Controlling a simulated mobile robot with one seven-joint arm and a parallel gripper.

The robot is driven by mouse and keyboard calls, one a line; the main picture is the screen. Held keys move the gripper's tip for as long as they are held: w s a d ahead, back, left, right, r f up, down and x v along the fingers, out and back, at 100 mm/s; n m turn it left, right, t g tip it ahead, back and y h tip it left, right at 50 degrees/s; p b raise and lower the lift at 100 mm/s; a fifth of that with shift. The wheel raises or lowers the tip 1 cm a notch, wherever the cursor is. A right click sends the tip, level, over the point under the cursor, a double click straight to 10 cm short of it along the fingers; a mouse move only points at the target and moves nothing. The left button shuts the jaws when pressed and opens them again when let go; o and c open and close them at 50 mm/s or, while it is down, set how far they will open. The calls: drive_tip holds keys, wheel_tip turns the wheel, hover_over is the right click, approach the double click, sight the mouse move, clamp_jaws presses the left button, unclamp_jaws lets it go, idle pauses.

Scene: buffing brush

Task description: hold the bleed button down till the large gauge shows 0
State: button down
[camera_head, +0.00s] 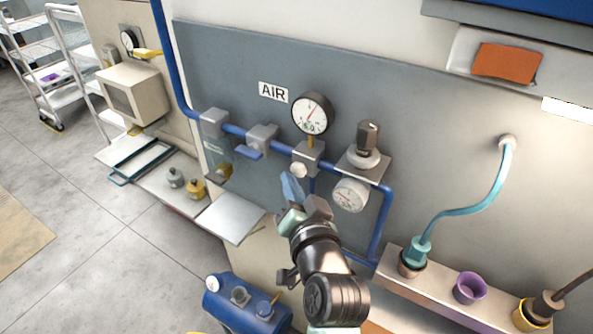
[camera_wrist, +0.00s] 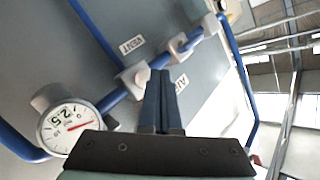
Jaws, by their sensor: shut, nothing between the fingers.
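The large gauge (camera_head: 312,113) is a round white dial with a black rim above the blue pipe. Its needle points up and to the right, off the lower figures, which are too small to read surely. The white round bleed button (camera_head: 299,170) sits on the front of the grey block (camera_head: 308,156) under that gauge. My gripper (camera_head: 289,180) is shut and empty, its blue fingertips just below and left of the button; contact cannot be told.
A smaller gauge (camera_head: 351,195) hangs under the black-knobbed regulator (camera_head: 367,140); it also shows in the wrist view (camera_wrist: 68,127). A blue lever (camera_head: 249,151) is on the pipe to the left.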

drive_tip(key=shift+w+d, duration=0.15)
drive_tip(key=shift+w+d, duration=0.35)
drive_tip(key=shift+w, duration=0.05)
idle(1.6)
idle(2.8)
drive_tip(key=shift+s+a, duration=0.6)
drive_tip(key=shift+s, duration=0.15)
drive_tip(key=shift+s+a+p, duration=0.55)
drive_tip(key=shift+s+a, duration=0.2)
drive_tip(key=shift+s, duration=0.25)
drive_tip(key=shift+s+a+p, duration=0.55)
drive_tip(key=shift+s+a, duration=0.15)
drive_tip(key=shift+s, duration=0.3)
